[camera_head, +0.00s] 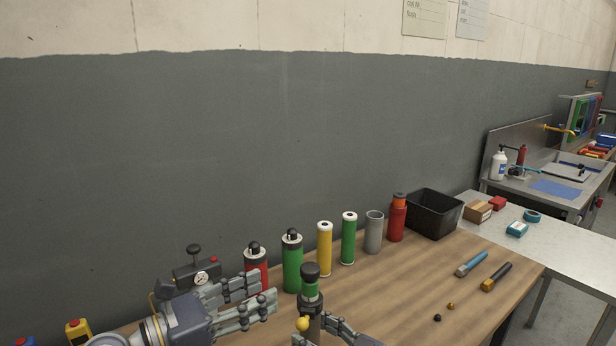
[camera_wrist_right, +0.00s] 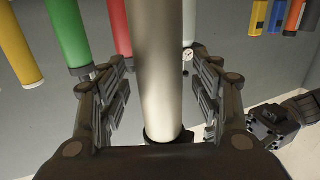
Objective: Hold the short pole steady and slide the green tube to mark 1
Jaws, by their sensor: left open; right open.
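The short pole (camera_head: 313,325) stands upright near the front of the bench, with a black cap on top and a yellow knob low on its side. My right gripper (camera_head: 328,327) is low beside the pole, partly cut off by the frame. In the right wrist view its open fingers (camera_wrist_right: 160,88) stand on both sides of a pale grey pole (camera_wrist_right: 158,50), with gaps on each side. No mark is readable.
Behind stand red (camera_head: 256,264), green (camera_head: 292,262), yellow (camera_head: 325,249) and other cylinders in a row, then a black bin (camera_head: 434,213). A gauge device (camera_head: 198,274) is left of them. Blue (camera_head: 471,264) and yellow-black (camera_head: 497,277) tools lie right; the bench between is mostly clear.

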